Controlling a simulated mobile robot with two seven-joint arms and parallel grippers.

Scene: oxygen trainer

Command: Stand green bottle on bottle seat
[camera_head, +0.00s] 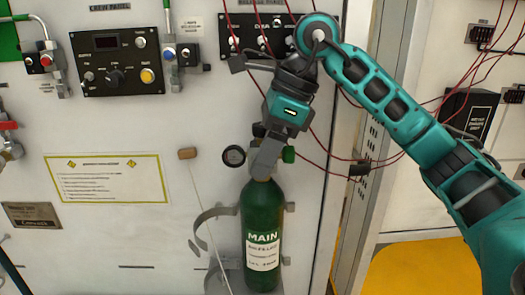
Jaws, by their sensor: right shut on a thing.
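The green bottle (262,222), with a white MAIN label, is upright against the white panel at the bottom centre. My right gripper (265,162) comes down from above and is shut on the top of the bottle, which it partly hides. The bottle seat's metal bracket (212,216) shows as curved bands at the left of the bottle, with a small piece showing at its right. The bottle's bottom is near the lower picture edge, so I cannot tell whether it rests on the seat. My left gripper is not in view.
A round black gauge (234,156) and a green knob (288,154) flank the bottle's top. A thin rod with a brown end (187,153) leans left of the bracket. Red wires (330,140) run behind my right arm. A control panel (118,62) is at upper left.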

